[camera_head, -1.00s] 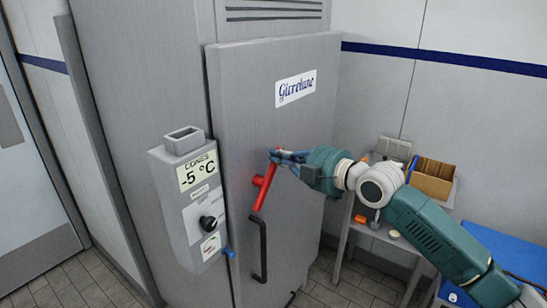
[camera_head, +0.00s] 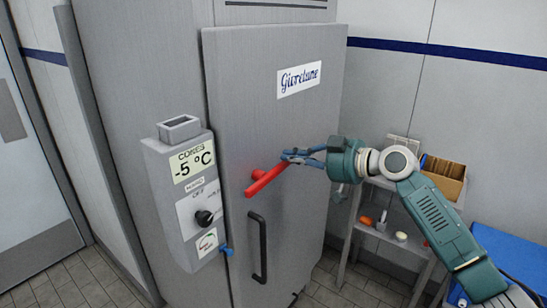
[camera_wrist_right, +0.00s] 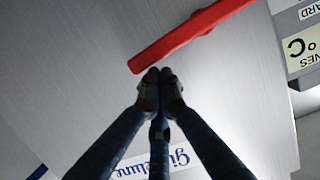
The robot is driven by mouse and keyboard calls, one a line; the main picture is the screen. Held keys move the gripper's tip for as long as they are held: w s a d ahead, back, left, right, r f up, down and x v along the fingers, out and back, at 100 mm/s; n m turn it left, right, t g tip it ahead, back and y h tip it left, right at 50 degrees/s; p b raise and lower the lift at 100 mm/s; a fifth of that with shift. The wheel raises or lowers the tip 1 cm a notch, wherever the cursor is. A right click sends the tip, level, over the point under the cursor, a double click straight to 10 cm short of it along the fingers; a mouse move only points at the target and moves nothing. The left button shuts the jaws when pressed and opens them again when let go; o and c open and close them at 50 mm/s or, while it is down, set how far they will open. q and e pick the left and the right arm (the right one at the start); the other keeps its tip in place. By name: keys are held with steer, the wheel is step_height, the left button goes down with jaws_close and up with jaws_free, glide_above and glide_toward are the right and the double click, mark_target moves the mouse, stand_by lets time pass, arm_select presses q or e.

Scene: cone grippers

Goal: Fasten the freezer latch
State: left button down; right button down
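The red freezer latch (camera_head: 266,181) is a bar on a round red pivot on the grey freezer door (camera_head: 300,130). It lies slanted, upper end to the right, lower end to the left. It also shows in the right wrist view (camera_wrist_right: 185,37). My right gripper (camera_head: 286,157) is at the bar's upper right end. In the right wrist view its blue fingertips (camera_wrist_right: 158,76) are together, just beside the bar's end, with nothing between them. I cannot tell whether they touch the bar. The door appears closed against the frame. My left gripper is not in view.
A grey control box (camera_head: 187,200) reading -5 °C juts out left of the door. A black door handle (camera_head: 257,245) is below the latch. At the right stand a shelf (camera_head: 385,190) with a cardboard box (camera_head: 441,180) and a blue-topped chest (camera_head: 515,255).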

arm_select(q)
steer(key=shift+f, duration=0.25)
arm_select(e)
steer(key=shift+w+d+f, duration=0.1)
steer(key=shift+w+f, duration=0.05)
steer(key=shift+f, duration=0.1)
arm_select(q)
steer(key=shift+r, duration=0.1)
arm_select(e)
steer(key=shift+r, duration=0.1)
